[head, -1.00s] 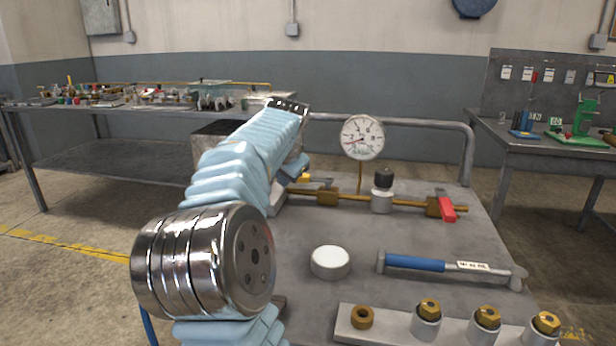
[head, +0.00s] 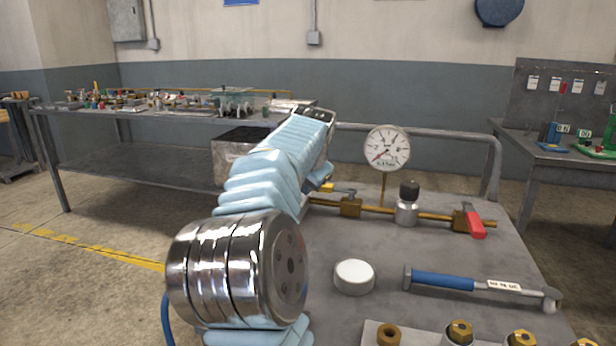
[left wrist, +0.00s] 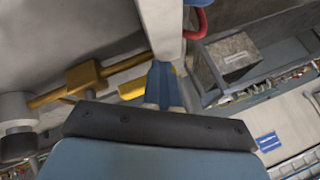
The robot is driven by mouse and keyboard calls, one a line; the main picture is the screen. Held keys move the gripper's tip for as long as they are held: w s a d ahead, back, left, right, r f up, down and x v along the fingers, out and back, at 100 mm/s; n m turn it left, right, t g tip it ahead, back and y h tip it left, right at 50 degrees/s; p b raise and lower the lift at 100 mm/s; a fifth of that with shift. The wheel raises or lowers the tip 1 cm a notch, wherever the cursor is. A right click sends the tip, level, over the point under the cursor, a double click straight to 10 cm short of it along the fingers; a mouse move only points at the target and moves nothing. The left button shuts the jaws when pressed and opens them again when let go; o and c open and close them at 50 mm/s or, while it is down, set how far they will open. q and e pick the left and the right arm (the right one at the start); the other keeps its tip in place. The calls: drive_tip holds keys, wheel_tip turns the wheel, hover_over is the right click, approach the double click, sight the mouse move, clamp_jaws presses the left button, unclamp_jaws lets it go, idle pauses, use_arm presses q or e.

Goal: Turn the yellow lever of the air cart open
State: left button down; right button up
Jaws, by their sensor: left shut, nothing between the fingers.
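The air cart's grey top (head: 400,255) carries a brass pipe (head: 430,216) with a round gauge (head: 387,148), whose red needle points to the lower left. The yellow lever (head: 328,188) shows only as a small patch at the pipe's left end, mostly behind my left arm. My left gripper (head: 318,184) is beside it, its blue fingers shut and empty. In the left wrist view the yellow lever (left wrist: 132,88) lies just left of the closed fingers (left wrist: 166,84); I cannot tell whether they touch. My right gripper is out of view.
A red-handled valve (head: 474,224) sits at the pipe's right end, with a black-capped fitting (head: 408,204) between. A grey rail (head: 440,132) runs behind.

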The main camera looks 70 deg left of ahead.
use_arm(q)
drive_tip(key=v, duration=1.3)
drive_tip(key=shift+d+r+p, duration=0.25)
drive_tip(key=shift+d+p, duration=0.05)
drive_tip(key=shift+p, duration=0.05)
drive_tip(key=shift+s, duration=0.1)
